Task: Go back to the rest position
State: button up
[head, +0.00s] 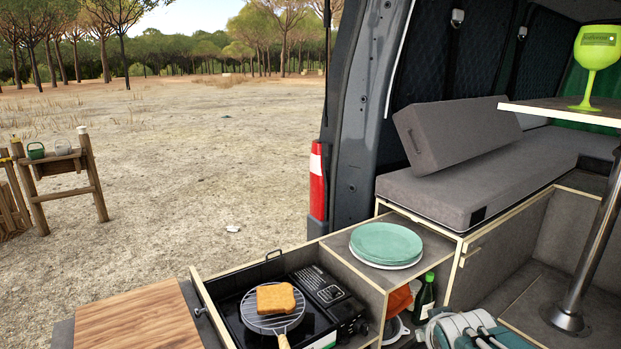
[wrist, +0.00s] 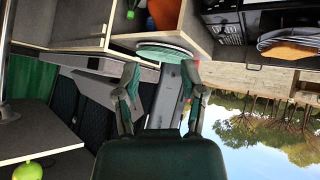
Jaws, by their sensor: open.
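My gripper (wrist: 161,82) shows in the wrist view with its two fingers spread apart and nothing between them. The wrist picture is upside down, with the sky at the bottom right. Beyond the fingertips are the stacked plates (wrist: 160,52) on the van's counter. There the green plates (head: 386,243) lie on the counter beside the stove, and a slice of toast (head: 275,298) lies on a round grill rack (head: 262,323) over the stove (head: 322,290).
A wooden board (head: 135,318) lies left of the stove. A green goblet (head: 594,62) stands on a raised table (head: 560,108) with a metal post (head: 592,240). A green bottle (head: 425,297) stands below the plates. Cushions (head: 470,180) line the van. Open ground lies left.

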jog(key=s+a+g+y, duration=0.1)
jog(key=s+a, duration=0.2)
jog(key=s, duration=0.5)
jog(key=s+a+r+m+g+y, duration=0.1)
jog(key=s+a+g, duration=0.1)
jog(key=s, duration=0.6)
jog(key=shift+s+a+r+g, duration=0.3)
jog(key=shift+s+a, duration=0.1)
jog(key=shift+a, duration=0.3)
